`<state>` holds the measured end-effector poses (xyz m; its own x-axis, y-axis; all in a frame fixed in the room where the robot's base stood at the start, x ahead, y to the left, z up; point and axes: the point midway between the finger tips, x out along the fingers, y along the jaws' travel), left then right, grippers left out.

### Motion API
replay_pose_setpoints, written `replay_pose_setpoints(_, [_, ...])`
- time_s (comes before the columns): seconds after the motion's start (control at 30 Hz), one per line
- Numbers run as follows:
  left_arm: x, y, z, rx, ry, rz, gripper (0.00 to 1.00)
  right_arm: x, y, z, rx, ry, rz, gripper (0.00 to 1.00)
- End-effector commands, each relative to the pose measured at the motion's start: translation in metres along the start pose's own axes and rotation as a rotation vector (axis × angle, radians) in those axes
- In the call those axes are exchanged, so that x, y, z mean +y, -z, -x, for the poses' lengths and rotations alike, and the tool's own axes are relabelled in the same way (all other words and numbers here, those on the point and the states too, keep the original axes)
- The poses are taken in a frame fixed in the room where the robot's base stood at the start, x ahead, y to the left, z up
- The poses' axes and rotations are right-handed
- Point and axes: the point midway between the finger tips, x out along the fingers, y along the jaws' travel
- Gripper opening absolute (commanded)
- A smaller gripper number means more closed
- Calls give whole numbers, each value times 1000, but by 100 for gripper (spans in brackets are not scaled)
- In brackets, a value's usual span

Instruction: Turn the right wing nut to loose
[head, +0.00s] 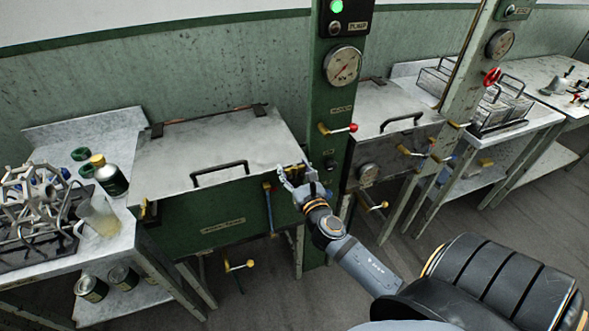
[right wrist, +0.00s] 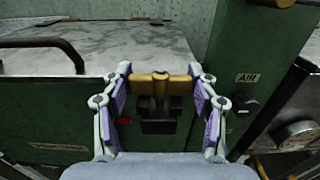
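The right wing nut (right wrist: 161,77) is a brass piece at the front top edge of the green basin, above a dark latch block (right wrist: 159,115). Its wings lie level, across the picture. My right gripper (right wrist: 160,80) is open in the right wrist view, with a purple-padded finger beside each wing end. The gaps there are very small, and I cannot tell whether they touch. In the head view my right gripper (head: 291,175) is at the basin's right front corner and mostly hides this nut. The left wing nut (head: 149,210) shows at the left front corner. My left gripper is out of view.
The basin's closed grey lid (head: 215,145) has a black handle (head: 219,172). A side table (head: 128,133) holding a bottle (head: 110,178) and jug (head: 100,218) is left.

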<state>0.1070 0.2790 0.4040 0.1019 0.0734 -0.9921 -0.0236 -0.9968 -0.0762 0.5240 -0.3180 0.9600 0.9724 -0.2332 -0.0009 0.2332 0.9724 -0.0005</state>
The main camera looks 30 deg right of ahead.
Motion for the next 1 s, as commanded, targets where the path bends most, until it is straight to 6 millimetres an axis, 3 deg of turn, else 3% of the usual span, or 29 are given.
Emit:
replay_pose_setpoints(0.03, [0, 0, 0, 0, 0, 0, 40, 0, 0, 0, 0, 0, 0, 48])
replay_pose_setpoints(0.2, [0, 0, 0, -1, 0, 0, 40, 0, 0, 0, 0, -1, -1, 28])
replay_pose_setpoints(0.57, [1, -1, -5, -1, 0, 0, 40, 0, 1, 0, -1, -83, 6, 28])
replay_pose_setpoints(1.0, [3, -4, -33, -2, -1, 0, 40, 0, 4, 0, 0, -404, 23, 28])
